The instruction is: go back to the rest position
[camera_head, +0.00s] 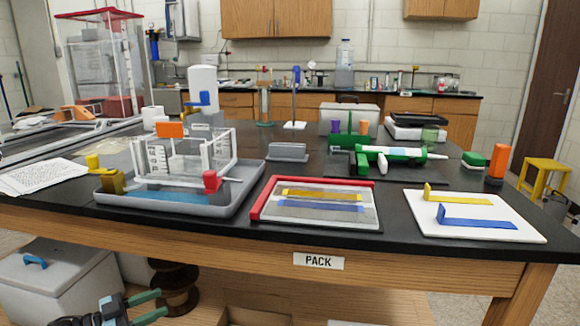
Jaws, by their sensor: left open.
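My left gripper (148,307) shows at the bottom left of the head view, below the bench's front edge. Its two green fingers are apart with nothing between them, so it is open and empty. It is in front of the bench and clear of everything on the black top (330,240). My right gripper is not in view.
A grey tray (225,210) with a clear box, a red-edged panel (372,222) and a white board (520,235) with yellow and blue brackets stand near the bench's front. The front carries a PACK label (318,261). A grey bin (60,285) stands below.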

